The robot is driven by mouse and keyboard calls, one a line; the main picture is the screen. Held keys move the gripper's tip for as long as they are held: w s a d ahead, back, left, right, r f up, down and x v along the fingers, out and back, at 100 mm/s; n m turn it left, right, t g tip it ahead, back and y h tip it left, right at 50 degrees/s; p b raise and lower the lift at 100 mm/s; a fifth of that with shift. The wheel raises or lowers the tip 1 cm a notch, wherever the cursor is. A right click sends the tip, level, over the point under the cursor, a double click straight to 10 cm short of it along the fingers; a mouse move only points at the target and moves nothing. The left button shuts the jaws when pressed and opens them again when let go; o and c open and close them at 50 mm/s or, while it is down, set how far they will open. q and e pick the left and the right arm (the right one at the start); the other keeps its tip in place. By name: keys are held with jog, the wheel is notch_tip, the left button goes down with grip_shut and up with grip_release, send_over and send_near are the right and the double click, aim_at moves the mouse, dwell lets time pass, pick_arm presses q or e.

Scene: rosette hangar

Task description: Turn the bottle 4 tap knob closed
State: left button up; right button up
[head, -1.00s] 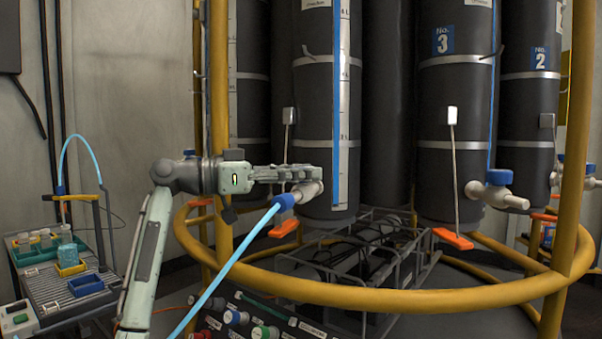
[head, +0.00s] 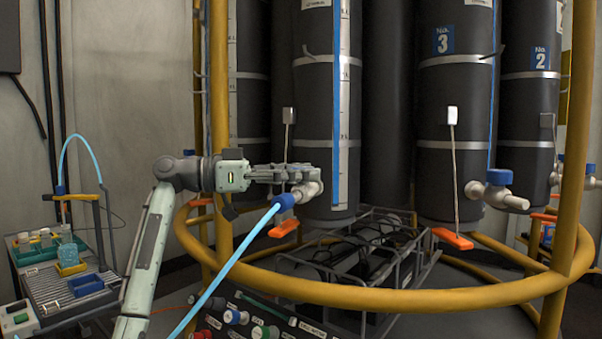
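The bottle (head: 317,100) behind the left gripper is a tall dark cylinder with a blue level tube; no number plate shows on it. Its tap (head: 312,189) sticks out near the bottom, with a light blue hose (head: 240,255) on a blue connector (head: 284,201). My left gripper (head: 300,172) reaches in from the left, its fingers level at the top of this tap. The tap's knob is hidden by the fingers, and I cannot tell whether they are shut on it. My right gripper is not in view.
A yellow ring rail (head: 400,299) and yellow posts (head: 575,150) surround the bottles. Bottle 3 (head: 455,100) has a blue-knobbed tap (head: 498,190). A bench with trays (head: 60,290) stands at left. A black panel with coloured knobs (head: 255,320) is below.

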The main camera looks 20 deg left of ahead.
pick_arm(q)
jog(key=v, duration=1.2)
dwell(0.4)
